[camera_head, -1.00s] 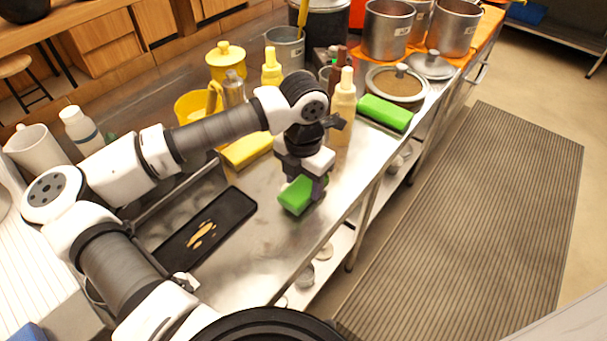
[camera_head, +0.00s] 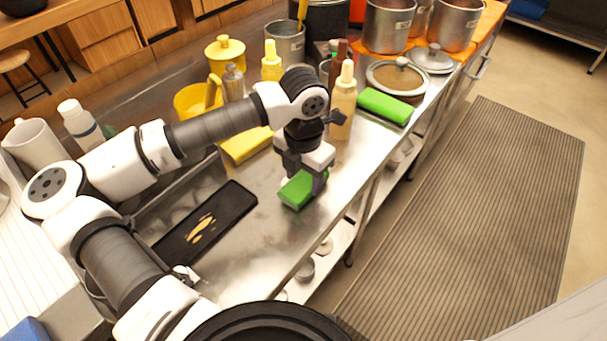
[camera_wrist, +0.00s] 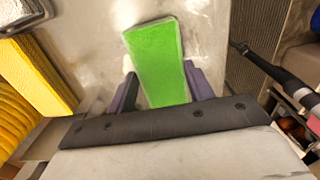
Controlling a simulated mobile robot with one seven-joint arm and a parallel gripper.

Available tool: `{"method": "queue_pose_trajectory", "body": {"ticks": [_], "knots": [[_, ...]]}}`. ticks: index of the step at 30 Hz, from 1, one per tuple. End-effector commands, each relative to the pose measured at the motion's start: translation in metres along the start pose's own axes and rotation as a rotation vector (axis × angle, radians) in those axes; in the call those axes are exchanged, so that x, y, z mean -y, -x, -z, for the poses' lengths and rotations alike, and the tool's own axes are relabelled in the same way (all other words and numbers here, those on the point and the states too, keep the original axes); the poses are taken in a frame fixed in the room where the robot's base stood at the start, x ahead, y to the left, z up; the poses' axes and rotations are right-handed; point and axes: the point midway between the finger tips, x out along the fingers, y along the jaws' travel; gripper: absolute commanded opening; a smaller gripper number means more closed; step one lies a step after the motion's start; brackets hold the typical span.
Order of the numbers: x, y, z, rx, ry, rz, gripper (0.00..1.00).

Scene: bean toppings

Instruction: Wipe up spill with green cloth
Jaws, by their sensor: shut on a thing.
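My gripper (camera_head: 305,179) is shut on a green cloth (camera_head: 296,193), a folded block held low over the steel counter; I cannot tell whether it touches the surface. In the wrist view the green cloth (camera_wrist: 157,57) sits between the two purple fingers of my gripper (camera_wrist: 160,92). The tan spill (camera_head: 200,229) lies in several streaks on a black tray (camera_head: 232,204), to the lower left of my gripper. A second green cloth (camera_head: 384,106) lies farther back on the counter, near the right edge.
A yellow cloth (camera_head: 246,144) lies behind my gripper. A sauce bottle (camera_head: 343,104) stands close behind it. A yellow pitcher (camera_head: 194,101), metal pots (camera_head: 388,27) and a lidded pan (camera_head: 397,80) stand farther back. Bare counter (camera_head: 262,240) lies between the tray and the front edge.

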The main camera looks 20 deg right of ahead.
Motion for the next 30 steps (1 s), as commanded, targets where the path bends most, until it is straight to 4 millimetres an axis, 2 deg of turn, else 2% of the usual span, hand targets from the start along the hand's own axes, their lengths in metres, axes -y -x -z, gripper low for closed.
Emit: {"method": "queue_pose_trajectory", "body": {"ticks": [24,30], "knots": [[0.0,-0.007,0.0,0.001,0.0,0.0,0.32],[-0.01,-0.009,0.0,0.001,0.004,-0.001,0.32]]}}
